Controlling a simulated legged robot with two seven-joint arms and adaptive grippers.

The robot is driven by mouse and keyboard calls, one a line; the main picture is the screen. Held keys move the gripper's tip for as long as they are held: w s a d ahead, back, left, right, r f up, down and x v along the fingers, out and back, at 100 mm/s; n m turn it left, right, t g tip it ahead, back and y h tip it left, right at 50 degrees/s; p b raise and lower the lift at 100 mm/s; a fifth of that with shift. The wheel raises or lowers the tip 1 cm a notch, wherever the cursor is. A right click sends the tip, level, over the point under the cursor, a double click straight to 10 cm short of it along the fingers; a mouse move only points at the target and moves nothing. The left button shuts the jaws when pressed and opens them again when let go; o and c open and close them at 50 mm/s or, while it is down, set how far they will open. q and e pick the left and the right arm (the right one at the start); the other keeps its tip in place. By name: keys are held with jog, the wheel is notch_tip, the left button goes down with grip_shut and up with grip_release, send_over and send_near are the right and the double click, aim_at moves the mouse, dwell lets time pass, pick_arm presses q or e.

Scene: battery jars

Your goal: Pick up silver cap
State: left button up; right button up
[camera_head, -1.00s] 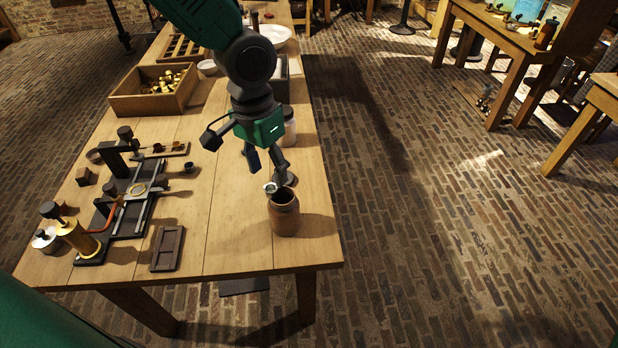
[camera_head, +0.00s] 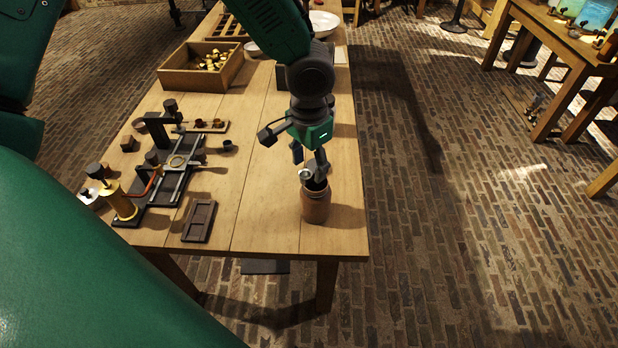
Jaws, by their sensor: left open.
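A brown jar (camera_head: 315,206) stands upright near the front right corner of the wooden table. A small round silvery piece, which looks like the silver cap (camera_head: 305,174), shows at the left side of the jar's mouth. Whether it rests on the rim or is apart from it I cannot tell. My left gripper (camera_head: 308,164) points down just above the jar, its fingers apart. One finger reaches down by the mouth, close to the silvery piece, and partly hides the opening. I see no clear grip on anything. My right gripper is out of view.
A dark fixture with rails (camera_head: 175,165) and a brass cylinder (camera_head: 118,200) stand left on the table. A dark tray (camera_head: 199,221) lies left of the jar. A wooden box (camera_head: 178,78) of brass pieces stands behind. The tabletop between tray and jar is clear.

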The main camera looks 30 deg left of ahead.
aim_at(303, 172)
pick_arm(q)
jog(key=f, duration=0.2)
jog(key=shift+a+f, duration=0.55)
jog(key=shift+f, duration=0.1)
jog(key=shift+a, duration=0.2)
jog(key=shift+d, duration=0.3)
jog(key=c, duration=0.8)
jog(key=shift+d+r, duration=0.1)
jog(key=shift+d, duration=0.2)
jog(key=shift+c, duration=0.3)
jog(key=shift+a+r, duration=0.15)
jog(key=shift+r, duration=0.2)
notch_tip(303, 172, up, 9)
jog(key=shift+r, duration=0.15)
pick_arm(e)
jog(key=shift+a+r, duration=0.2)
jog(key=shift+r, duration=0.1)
